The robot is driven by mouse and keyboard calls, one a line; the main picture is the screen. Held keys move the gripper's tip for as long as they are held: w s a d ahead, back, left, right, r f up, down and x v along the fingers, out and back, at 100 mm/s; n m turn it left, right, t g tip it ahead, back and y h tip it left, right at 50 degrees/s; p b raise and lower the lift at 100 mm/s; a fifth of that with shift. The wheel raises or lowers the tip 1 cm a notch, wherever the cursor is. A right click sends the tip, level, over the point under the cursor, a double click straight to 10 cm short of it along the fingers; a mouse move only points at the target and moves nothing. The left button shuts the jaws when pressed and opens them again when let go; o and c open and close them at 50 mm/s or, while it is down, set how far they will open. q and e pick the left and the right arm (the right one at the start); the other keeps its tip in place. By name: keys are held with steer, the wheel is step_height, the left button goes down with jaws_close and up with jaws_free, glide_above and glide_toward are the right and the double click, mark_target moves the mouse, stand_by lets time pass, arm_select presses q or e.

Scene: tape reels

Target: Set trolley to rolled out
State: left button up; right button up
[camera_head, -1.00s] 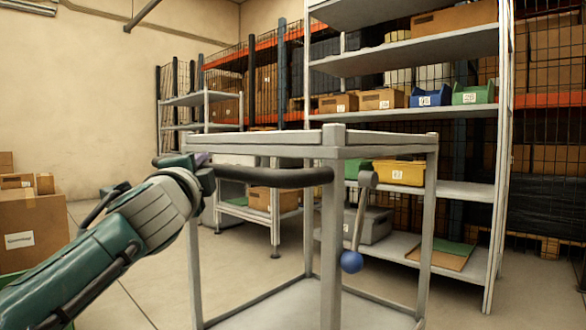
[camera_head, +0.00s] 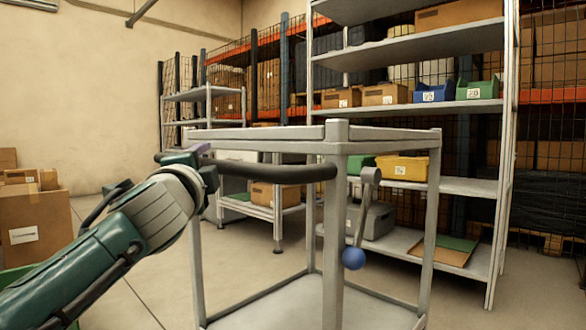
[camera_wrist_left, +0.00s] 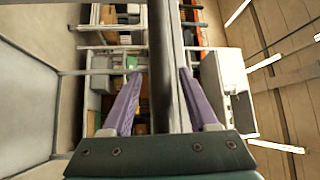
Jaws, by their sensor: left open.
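The trolley is a grey metal frame with a flat top (camera_head: 270,135), upright posts and a lower deck. A black handle bar (camera_head: 280,172) runs along its near side. A lever with a blue ball knob (camera_head: 353,258) hangs at its right front post. My left gripper (camera_head: 203,152) is at the left part of the handle, mostly hidden behind my wrist. In the left wrist view its purple fingers (camera_wrist_left: 160,75) are apart, with a long dark bar (camera_wrist_left: 164,40) between them. I cannot tell whether they touch it. My right gripper is out of view.
A tall grey shelf (camera_head: 420,113) with bins and boxes stands behind the trolley to the right. A smaller rack (camera_head: 262,210) stands behind it. Cardboard boxes (camera_head: 38,225) are at the far left.

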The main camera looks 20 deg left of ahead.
arm_select(q)
steer(key=p+v, duration=0.2)
steer(key=v, duration=0.7)
steer(key=shift+s+p, duration=0.25)
steer(key=shift+p, duration=0.05)
steer(key=shift+d, duration=0.1)
